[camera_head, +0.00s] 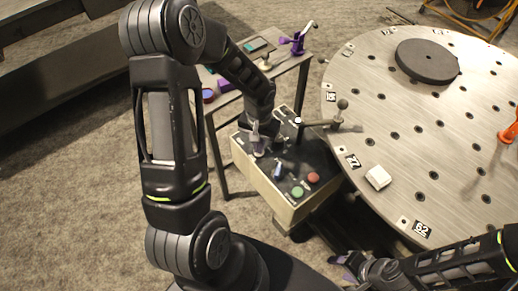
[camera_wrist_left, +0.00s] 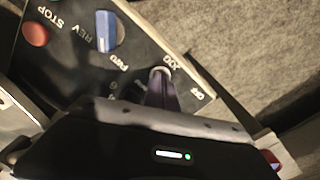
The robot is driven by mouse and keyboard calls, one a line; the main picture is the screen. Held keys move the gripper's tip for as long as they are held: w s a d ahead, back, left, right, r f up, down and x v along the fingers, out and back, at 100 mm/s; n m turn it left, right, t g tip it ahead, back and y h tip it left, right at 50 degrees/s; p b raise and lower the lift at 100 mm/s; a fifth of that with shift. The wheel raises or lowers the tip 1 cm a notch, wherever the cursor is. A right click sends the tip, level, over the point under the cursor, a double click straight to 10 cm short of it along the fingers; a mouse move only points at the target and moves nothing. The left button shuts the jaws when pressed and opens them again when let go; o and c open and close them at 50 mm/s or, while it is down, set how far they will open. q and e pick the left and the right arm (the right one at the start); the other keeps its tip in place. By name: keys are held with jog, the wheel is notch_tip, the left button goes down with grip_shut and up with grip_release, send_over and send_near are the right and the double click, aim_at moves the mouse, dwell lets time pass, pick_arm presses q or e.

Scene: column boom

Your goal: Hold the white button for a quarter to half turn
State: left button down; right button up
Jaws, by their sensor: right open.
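The control box (camera_head: 262,180) stands beside the round table. My left gripper (camera_head: 266,146) reaches down onto its dark top panel. In the left wrist view the fingers (camera_wrist_left: 160,82) look closed together, with their tips at the JOG label. A pale round spot (camera_wrist_left: 160,71) shows right at the tips and may be the white button, mostly hidden by the fingers. I cannot tell whether it is pressed. My right gripper (camera_head: 350,264) is open, low in the head view, apart from the box.
The panel also has a blue REV/FWD switch (camera_wrist_left: 106,32), a red STOP button (camera_wrist_left: 36,34) and a green button (camera_head: 297,191). A ball-ended lever (camera_head: 322,122) is at the table's edge. The round table (camera_head: 395,130) carries a white block (camera_head: 378,177) and a black disc (camera_head: 427,61).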

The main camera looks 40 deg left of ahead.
dwell(0.4)
pick_arm(q)
notch_tip(320, 180, up, 9)
jog(key=p, duration=0.6)
dwell(0.5)
